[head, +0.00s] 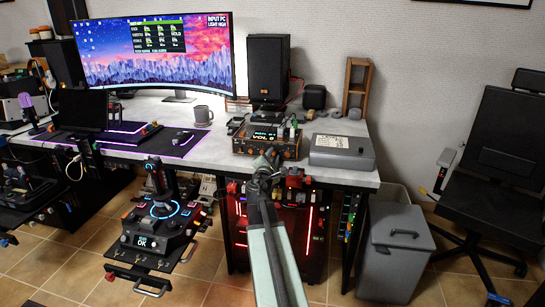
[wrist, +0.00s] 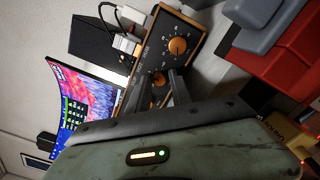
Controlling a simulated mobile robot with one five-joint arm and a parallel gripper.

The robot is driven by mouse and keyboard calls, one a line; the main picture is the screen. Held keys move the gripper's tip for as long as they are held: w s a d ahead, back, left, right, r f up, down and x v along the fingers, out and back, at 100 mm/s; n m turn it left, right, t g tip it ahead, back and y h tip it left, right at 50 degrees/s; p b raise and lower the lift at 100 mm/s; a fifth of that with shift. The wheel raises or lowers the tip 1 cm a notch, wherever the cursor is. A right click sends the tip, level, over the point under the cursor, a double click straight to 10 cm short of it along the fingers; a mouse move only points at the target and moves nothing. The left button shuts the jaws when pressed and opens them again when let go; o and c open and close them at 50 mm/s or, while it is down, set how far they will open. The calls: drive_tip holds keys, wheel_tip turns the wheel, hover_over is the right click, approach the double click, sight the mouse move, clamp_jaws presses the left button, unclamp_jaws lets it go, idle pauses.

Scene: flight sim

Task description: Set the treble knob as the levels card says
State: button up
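The amplifier (head: 262,143) is a dark box with a wooden trim and a lit display, on the desk below the speaker. In the wrist view its front panel (wrist: 196,28) shows tilted, with an orange knob (wrist: 178,46) ringed by marks and a second orange knob (wrist: 159,79) nearer my gripper. I cannot read which knob is treble. My gripper (wrist: 157,88) has its two dark fingers apart, around or just in front of the second knob; contact cannot be told. In the head view my gripper (head: 270,160) is at the amplifier's front. I cannot make out the levels card for certain.
A grey box (head: 341,150) stands right of the amplifier, and a black speaker (head: 268,68) behind it. A mug (head: 203,115) is to the left. The monitor (head: 155,50) shows a small table and text. A joystick stand (head: 160,215) is below the desk's front edge.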

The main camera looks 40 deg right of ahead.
drive_tip(key=shift+c, duration=0.4)
clamp_jaws()
drive_tip(key=shift+m, duration=0.3)
drive_tip(key=m, duration=0.3)
drive_tip(key=shift+m, duration=2.1)
drive_tip(key=shift+s, duration=0.1)
drive_tip(key=shift+o, duration=0.4)
unclamp_jaws()
